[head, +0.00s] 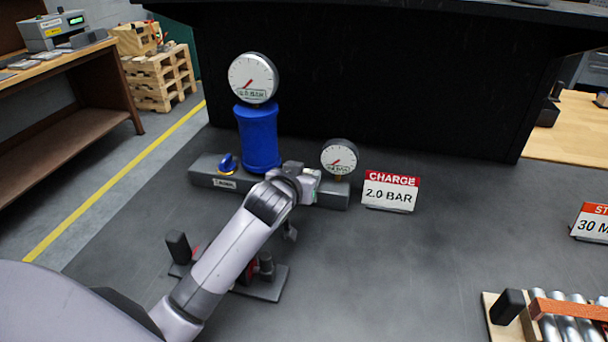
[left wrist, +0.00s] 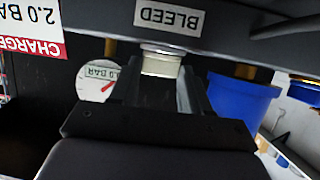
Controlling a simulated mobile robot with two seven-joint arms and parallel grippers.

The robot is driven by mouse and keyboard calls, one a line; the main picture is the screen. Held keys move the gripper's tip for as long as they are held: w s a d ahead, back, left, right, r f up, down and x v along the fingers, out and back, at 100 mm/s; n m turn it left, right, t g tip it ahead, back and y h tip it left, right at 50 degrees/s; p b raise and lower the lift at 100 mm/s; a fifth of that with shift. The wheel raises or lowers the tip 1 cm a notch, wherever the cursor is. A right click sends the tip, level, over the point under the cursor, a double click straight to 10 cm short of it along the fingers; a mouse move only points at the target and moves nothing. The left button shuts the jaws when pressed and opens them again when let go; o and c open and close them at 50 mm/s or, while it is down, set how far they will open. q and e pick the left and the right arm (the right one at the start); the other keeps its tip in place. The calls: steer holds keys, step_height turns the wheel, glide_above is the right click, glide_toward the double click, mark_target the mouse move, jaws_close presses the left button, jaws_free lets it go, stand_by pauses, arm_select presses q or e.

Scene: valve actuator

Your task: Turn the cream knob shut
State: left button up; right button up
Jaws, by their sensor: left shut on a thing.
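The cream knob (left wrist: 161,63) sits on the valve block beside a label (left wrist: 169,18) reading BLEED, which appears upside down in the left wrist view. My left gripper (left wrist: 160,78) is shut on the knob, with one dark finger on each side of it. In the head view my left gripper (head: 303,184) is at the right part of the grey valve block (head: 333,195), and the knob is hidden by the gripper and wrist. My right gripper is in neither view.
A blue cylinder (head: 259,138) with a large gauge (head: 253,77) stands behind my gripper. A small gauge (head: 339,156) and a CHARGE 2.0 BAR sign (head: 390,191) are to its right. A blue knob (head: 227,163) is at the block's left.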

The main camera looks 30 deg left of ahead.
arm_select(q)
steer(key=m+h, duration=0.1)
steer(key=a+m+h, duration=0.1)
steer(key=m+h, duration=0.1)
steer(key=shift+a+m+h, duration=0.1)
steer(key=shift+m+h, duration=0.5)
steer(key=shift+h, duration=0.3)
steer(key=shift+a+f+m+h+b, duration=0.15)
steer(key=shift+m+h+b, duration=0.15)
steer(key=shift+m+h, duration=0.2)
steer(key=m+g+h+b, duration=0.1)
steer(key=m+h+b, duration=0.1)
steer(key=b, duration=0.1)
steer(key=shift+w+a, duration=0.1)
steer(key=shift+a, duration=0.05)
steer(key=shift+m+g+h+b, duration=0.5)
steer(key=shift+h+b, duration=0.3)
steer(key=shift+b, duration=0.45)
steer(key=o, duration=1.1)
steer(key=shift+c, duration=0.2)
